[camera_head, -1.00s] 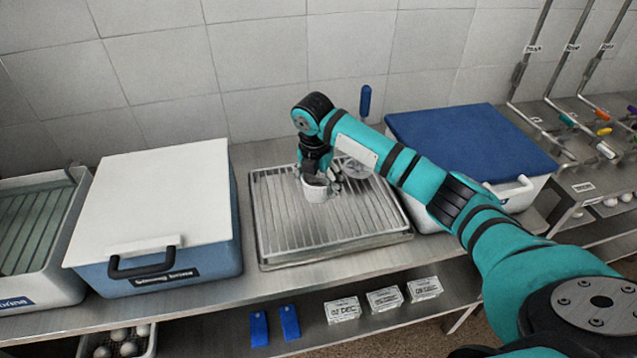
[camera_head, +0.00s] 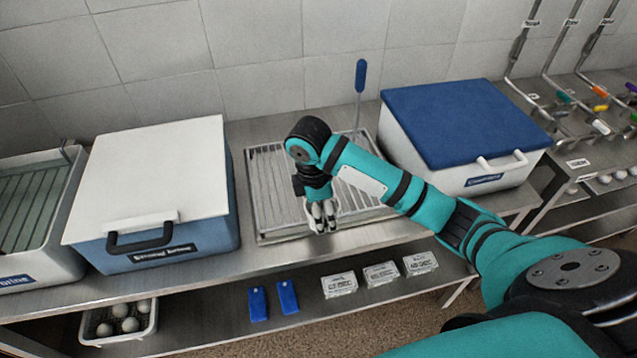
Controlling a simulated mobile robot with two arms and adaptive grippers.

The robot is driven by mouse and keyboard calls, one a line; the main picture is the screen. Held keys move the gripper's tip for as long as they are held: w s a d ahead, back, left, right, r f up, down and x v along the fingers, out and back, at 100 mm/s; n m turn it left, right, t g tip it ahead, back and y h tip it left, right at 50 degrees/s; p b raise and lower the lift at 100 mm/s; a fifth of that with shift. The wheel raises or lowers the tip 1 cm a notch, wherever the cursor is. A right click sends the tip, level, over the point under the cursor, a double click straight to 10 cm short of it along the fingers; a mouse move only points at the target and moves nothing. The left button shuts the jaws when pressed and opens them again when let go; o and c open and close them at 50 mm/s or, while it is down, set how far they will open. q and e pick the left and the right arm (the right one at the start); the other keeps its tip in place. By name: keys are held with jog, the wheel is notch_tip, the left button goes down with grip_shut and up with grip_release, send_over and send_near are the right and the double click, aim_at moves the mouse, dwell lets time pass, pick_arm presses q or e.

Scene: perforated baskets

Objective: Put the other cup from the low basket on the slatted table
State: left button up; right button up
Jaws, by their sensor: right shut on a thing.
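My right gripper (camera_head: 322,222) hangs pointing down over the front edge of the slatted metal tray on the steel counter. It is shut on a small white cup (camera_head: 319,210), which is mostly hidden by the fingers. The slatted tray (camera_head: 268,178) shows no other cup on its visible part; my right arm covers its right side. A low white basket (camera_head: 149,334) with several pale round things stands on the lower shelf at the bottom left. My left gripper is out of view.
A white-lidded blue box (camera_head: 150,180) stands left of the tray. A blue-lidded white box (camera_head: 465,118) stands to its right. A blue-handled tool (camera_head: 361,76) rises behind the tray. Two blue tags (camera_head: 287,297) and small labelled boxes (camera_head: 381,274) lie on the lower shelf.

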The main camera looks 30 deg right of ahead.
jog(key=s+a+f+m, duration=0.1)
jog(key=s+a+m, duration=0.1)
jog(key=s+m, duration=0.2)
jog(key=s+a+f+m+y, duration=0.1)
jog(key=s+m, duration=0.4)
jog(key=s+a+f+m+g, duration=0.1)
jog(key=s+a+f+m, duration=0.1)
jog(key=s+m, duration=0.3)
jog(key=shift+s+a+m, duration=0.2)
jog(key=shift+a+m, duration=0.1)
jog(key=shift+w+d, duration=0.1)
jog(key=shift+w, duration=0.05)
